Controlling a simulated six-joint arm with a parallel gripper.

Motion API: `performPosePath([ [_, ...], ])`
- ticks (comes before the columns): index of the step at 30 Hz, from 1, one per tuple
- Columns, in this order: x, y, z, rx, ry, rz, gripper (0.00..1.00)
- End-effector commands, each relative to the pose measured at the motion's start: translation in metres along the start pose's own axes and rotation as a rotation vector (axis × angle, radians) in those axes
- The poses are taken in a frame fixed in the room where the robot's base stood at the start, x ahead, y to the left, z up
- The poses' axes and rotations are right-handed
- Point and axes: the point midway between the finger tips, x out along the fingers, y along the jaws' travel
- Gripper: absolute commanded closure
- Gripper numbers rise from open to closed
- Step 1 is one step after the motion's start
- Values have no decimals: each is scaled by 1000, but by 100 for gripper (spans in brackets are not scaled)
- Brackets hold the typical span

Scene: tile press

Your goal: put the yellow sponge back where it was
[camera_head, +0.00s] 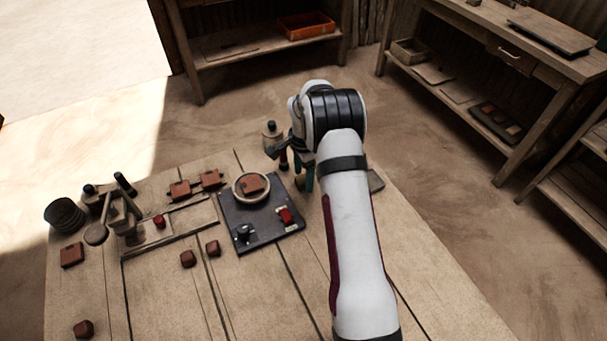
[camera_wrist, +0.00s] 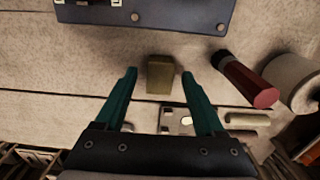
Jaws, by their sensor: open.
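The yellow sponge (camera_wrist: 160,78), a small dull yellow-brown block, rests on the wooden table in the wrist view. It appears between the two teal fingers of my gripper (camera_wrist: 159,74), with a gap on each side. My gripper is open and holds nothing. I cannot tell how far the fingertips are above the table. In the head view my gripper (camera_head: 304,183) hangs at the table's far edge, right of the dark press plate (camera_head: 262,228). My arm and fingers hide much of that spot there.
A metal piece (camera_wrist: 176,119) lies near the fingers.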

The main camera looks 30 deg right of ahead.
Motion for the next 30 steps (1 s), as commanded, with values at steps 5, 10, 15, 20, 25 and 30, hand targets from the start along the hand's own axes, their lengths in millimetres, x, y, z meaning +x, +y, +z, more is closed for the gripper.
performPosePath([
  [5, -11, -1, 0, -1, 1, -4, 29],
  [10, -58, -1, 0, 0, 1, -5, 29],
  [15, -101, -1, 0, 0, 2, -4, 29],
  [20, -121, 0, 0, -1, 1, -2, 29],
  [25, -128, 3, 3, -13, -2, -1, 29],
  [30, -191, 64, 62, -264, -35, -14, 29],
])
